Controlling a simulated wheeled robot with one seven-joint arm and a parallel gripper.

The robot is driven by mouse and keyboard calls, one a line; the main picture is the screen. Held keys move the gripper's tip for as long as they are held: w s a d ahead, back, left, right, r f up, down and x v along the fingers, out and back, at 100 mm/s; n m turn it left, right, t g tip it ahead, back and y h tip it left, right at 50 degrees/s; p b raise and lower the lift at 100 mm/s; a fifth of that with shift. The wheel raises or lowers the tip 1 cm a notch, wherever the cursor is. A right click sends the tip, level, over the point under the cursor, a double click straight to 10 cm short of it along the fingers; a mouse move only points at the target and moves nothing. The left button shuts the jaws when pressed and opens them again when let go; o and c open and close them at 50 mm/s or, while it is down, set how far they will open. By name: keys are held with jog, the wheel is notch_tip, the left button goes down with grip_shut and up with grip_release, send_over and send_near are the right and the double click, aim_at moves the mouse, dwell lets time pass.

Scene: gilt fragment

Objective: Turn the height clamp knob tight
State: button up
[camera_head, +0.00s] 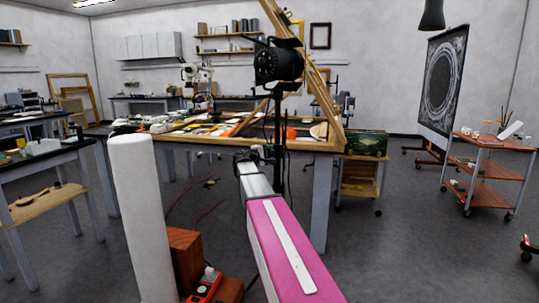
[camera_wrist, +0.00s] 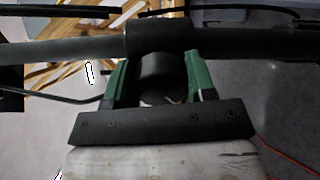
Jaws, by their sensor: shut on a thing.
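The height clamp knob (camera_wrist: 162,78) is a dark, rounded cylinder in the wrist view. It sits against a thicker black collar (camera_wrist: 160,36) on a black pole (camera_wrist: 60,48), which runs across the picture. My gripper (camera_wrist: 158,70) has its two green fingers on either side of the knob and is shut on it. The knob's far side is hidden. In the head view, the black lamp (camera_head: 278,62) stands on its upright stand (camera_head: 277,120). My arm reaches to this stand. The knob is too small and dark to make out there.
A cluttered worktable (camera_head: 240,146) with a wooden easel frame stands behind the stand. A white upright cylinder (camera_head: 146,215) stands at left front beside brown blocks. A red-shelved trolley (camera_head: 485,172) is at right. Open grey floor lies between the trolley and my arm.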

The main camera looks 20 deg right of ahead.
jog(key=shift+m, duration=0.3)
jog(key=o, duration=0.9)
jog(key=v, duration=1)
jog(key=shift+s+a, duration=0.25)
jog(key=shift+a, duration=0.05)
